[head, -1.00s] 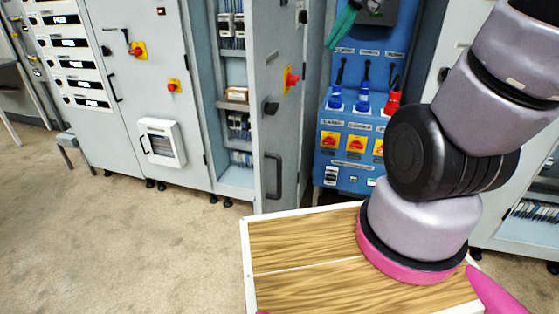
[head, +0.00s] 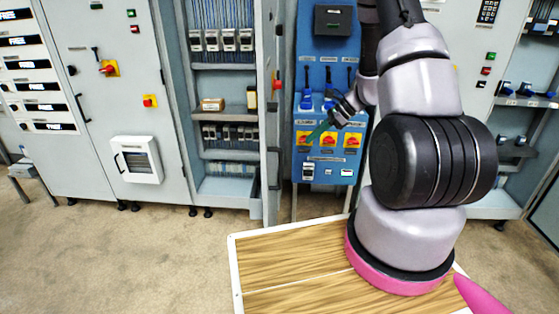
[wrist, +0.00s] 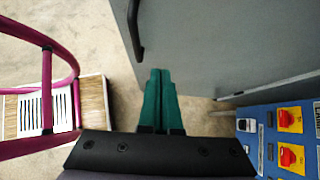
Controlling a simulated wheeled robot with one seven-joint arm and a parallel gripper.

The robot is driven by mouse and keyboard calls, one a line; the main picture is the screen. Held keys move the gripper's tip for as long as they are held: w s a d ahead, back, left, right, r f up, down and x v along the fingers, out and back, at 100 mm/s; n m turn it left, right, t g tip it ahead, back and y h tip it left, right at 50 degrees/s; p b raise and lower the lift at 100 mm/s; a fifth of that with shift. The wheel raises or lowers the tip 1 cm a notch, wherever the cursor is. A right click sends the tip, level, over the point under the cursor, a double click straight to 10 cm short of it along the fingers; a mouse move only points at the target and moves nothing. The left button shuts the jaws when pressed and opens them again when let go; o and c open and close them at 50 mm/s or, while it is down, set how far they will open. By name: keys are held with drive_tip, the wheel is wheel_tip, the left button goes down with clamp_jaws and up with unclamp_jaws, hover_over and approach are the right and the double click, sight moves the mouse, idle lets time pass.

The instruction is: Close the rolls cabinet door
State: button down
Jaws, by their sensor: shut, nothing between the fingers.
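The grey cabinet door (head: 268,120) stands open, seen nearly edge-on in the head view, at the right side of an open cabinet with shelves (head: 225,66). Its black handle (head: 275,168) is low on the door's right-hand face. In the wrist view the door (wrist: 215,45) fills the upper right, with the handle (wrist: 135,28) at top centre. My gripper (head: 312,137), with green fingers, is right of the door in front of the blue panel. In the wrist view the gripper (wrist: 160,74) is shut and empty, below the handle and apart from it.
A blue panel (head: 325,70) with switches and plugs stands just right of the door. Another closed grey cabinet (head: 105,60) is at left. My wood-topped base is at the front. Open carpet (head: 130,250) lies at left.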

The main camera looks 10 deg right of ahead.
sight(280, 156)
drive_tip(key=shift+a+r+x, duration=0.3)
drive_tip(key=shift+x, duration=1.9)
drive_tip(key=shift+a+r+x, duration=0.25)
drive_tip(key=shift+x, duration=1.95)
drive_tip(key=shift+a+r+x, duration=0.3)
drive_tip(key=shift+x, duration=1.9)
drive_tip(key=shift+w+a, duration=0.1)
